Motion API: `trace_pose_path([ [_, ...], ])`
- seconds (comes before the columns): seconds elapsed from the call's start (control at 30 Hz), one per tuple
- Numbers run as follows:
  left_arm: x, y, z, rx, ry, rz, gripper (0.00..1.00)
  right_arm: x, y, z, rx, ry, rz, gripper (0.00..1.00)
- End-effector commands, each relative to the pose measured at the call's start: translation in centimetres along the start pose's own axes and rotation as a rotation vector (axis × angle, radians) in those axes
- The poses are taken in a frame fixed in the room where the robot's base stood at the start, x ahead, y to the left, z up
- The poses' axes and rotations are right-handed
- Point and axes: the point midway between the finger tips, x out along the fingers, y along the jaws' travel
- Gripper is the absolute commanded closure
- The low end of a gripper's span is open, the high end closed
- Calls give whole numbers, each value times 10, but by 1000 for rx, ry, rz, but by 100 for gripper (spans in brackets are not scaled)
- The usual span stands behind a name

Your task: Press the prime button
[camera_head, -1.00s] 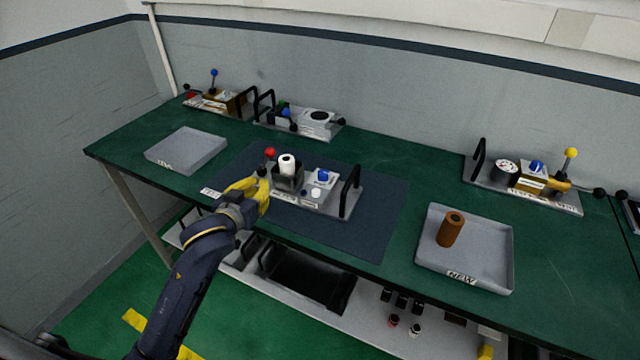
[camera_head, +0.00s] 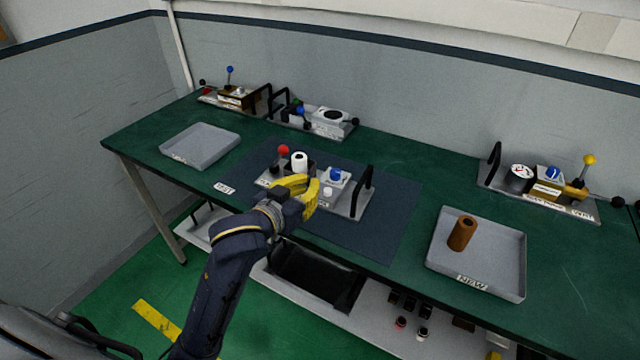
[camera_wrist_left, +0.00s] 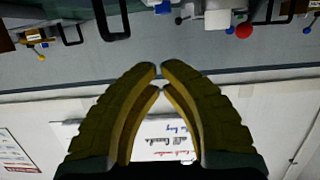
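The middle device (camera_head: 351,203) sits on a dark mat on the green bench. It carries a red-ball lever (camera_head: 283,150), a white cylinder (camera_head: 299,160), a blue knob (camera_head: 336,174) and a small white button (camera_head: 328,191). Labels are too small to read, so I cannot tell which part is the prime button. My left gripper (camera_head: 309,190) is at the device's front edge, left of the white button, partly hiding the device. In the left wrist view, its yellow fingers (camera_wrist_left: 158,75) meet at the tips with nothing between them. My right gripper is not in view.
A black handle (camera_head: 361,192) stands at the device's right end. A tray marked NEW (camera_head: 500,262) holds a brown cylinder (camera_head: 462,233). An empty grey tray (camera_head: 200,146) lies left. Other devices line the wall, including one with a yellow-ball lever (camera_head: 589,160).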

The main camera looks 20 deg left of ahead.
Motion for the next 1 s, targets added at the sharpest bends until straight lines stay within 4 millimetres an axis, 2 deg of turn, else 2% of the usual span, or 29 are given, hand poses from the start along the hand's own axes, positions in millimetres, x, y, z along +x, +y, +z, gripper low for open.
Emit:
trace_pose_path([
  [0.17,20,0,0,-1,-1,0,100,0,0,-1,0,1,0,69],
  [0.63,100,0,-1,-1,0,-1,100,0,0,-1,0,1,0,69],
  [0.7,100,0,14,-1,-5,0,100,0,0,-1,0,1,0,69],
  [1.0,106,0,36,0,-1,-1,100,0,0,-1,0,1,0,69],
])
